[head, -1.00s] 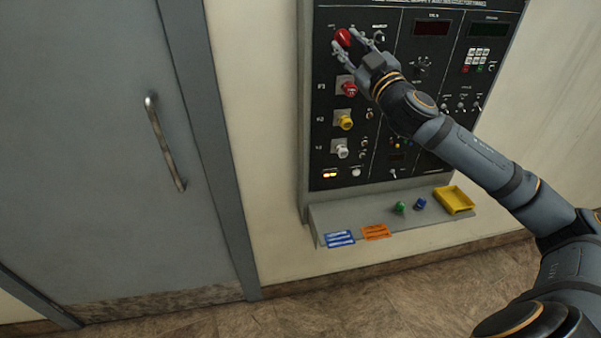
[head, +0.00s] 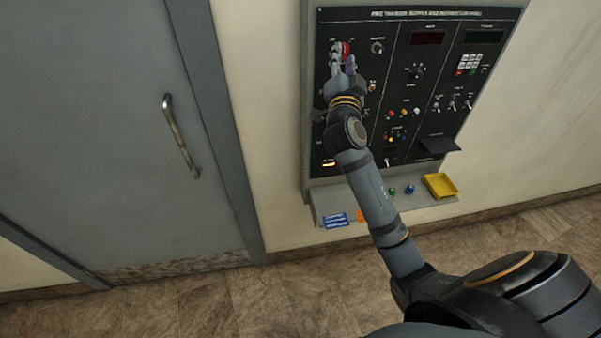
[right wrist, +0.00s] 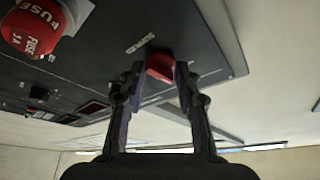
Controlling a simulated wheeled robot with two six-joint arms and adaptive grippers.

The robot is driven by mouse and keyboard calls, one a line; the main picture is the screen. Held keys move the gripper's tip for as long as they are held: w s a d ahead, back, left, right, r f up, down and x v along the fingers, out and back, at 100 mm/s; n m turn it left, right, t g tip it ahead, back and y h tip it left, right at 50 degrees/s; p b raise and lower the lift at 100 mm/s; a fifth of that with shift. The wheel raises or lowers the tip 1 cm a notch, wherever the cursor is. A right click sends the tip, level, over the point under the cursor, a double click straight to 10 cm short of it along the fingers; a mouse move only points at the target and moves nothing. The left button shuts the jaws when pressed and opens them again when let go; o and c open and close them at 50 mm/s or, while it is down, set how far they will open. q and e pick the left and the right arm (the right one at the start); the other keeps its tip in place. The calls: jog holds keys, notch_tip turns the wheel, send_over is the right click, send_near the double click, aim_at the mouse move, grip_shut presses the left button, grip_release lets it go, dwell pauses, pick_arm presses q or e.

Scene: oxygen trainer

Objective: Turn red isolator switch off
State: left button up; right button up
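The red isolator switch (head: 345,48) is a red knob at the top left of the dark panel (head: 400,65). My right gripper (head: 343,60) is at it, and its fingers partly cover it in the head view. In the right wrist view the red knob (right wrist: 160,68) sits between the two fingertips of the gripper (right wrist: 159,76). The fingers are drawn in to about the knob's width and seem shut on it. The knob's exact turn angle cannot be made out. My left gripper is out of view.
Red fuse caps (right wrist: 38,24) stand out beside the switch. The shelf below the panel (head: 330,207) holds a yellow tray (head: 440,186), green and blue caps and cards. A grey door (head: 95,130) is at left. Floor is clear.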

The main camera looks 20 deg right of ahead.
jog(key=s+a+f+m+b, duration=0.1)
jog(key=s+a+f+b, duration=0.2)
jog(key=s+a+b, duration=0.45)
pick_arm(q)
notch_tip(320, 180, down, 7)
jog(key=shift+b, duration=0.3)
pick_arm(e)
jog(key=w+a+f+n+g+y, duration=0.1)
jog(key=w+f+n+y, duration=0.1)
jog(key=f, duration=0.9)
jog(key=w+a+f+n+g+y, duration=0.1)
jog(key=f+n, duration=0.3)
jog(key=f, duration=0.8)
jog(key=w+a+f+n+g+y, duration=0.1)
jog(key=w+f+n+g+y, duration=0.1)
jog(key=f, duration=1)
jog(key=shift+w+a+f+n+g+y, duration=0.15)
jog(key=shift+w+a+n+g+y, duration=0.2)
jog(key=shift+w+y, duration=0.6)
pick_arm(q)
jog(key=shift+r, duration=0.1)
